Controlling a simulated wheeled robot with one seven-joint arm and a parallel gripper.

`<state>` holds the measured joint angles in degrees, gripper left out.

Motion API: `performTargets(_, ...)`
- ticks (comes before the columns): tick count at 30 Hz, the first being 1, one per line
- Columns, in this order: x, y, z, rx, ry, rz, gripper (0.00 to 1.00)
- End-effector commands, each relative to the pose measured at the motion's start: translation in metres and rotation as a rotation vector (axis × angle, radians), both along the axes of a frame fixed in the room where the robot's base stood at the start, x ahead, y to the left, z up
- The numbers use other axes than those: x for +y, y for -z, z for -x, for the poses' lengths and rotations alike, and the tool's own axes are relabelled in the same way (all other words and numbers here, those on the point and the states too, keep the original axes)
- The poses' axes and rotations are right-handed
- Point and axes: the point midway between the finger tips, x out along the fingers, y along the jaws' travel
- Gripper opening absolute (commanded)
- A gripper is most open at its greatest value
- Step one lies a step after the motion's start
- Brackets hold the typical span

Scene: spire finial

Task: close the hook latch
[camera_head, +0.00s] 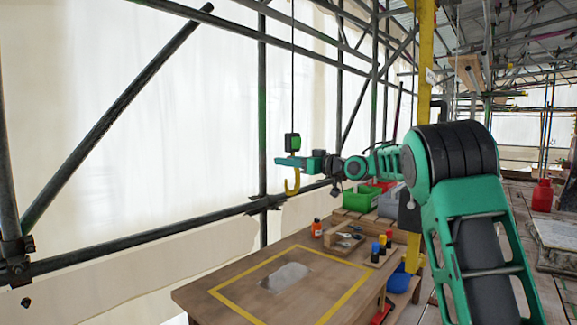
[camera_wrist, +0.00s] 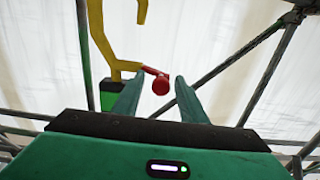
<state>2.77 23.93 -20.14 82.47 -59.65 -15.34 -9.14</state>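The yellow crane hook (camera_head: 293,184) hangs from a green block (camera_head: 292,142) on a thin cable. In the wrist view the hook (camera_wrist: 103,38) shows at the upper left, with part of the green block (camera_wrist: 109,97) below it. A red latch (camera_wrist: 159,85) with a round end sticks out sideways from the hook's neck, its round end apart from the hook's tip. My gripper (camera_wrist: 159,80) is open, with the latch's round end showing between its two fingertips; contact cannot be told. In the head view my gripper (camera_head: 290,162) is beside the hook and block, hiding the latch.
Below is a wooden table (camera_head: 195,292) with a yellow outline and a grey plate (camera_head: 286,276). Scaffold poles (camera_head: 262,130) run behind the hook.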

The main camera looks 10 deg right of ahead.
Motion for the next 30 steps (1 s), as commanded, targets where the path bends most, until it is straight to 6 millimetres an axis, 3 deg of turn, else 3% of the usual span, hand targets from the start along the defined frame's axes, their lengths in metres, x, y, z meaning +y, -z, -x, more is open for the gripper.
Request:
performTargets(1,0.0,0.0,0.0,0.0,0.0,0.0,0.38)
performTargets(6,0.0,0.0,0.0,0.0,0.001,0.0,0.0)
performTargets(19,-0.001,0.003,0.0,-0.036,0.002,0.052,0.0)
performTargets(30,0.0,0.015,0.001,-0.201,0.003,0.279,0.0)
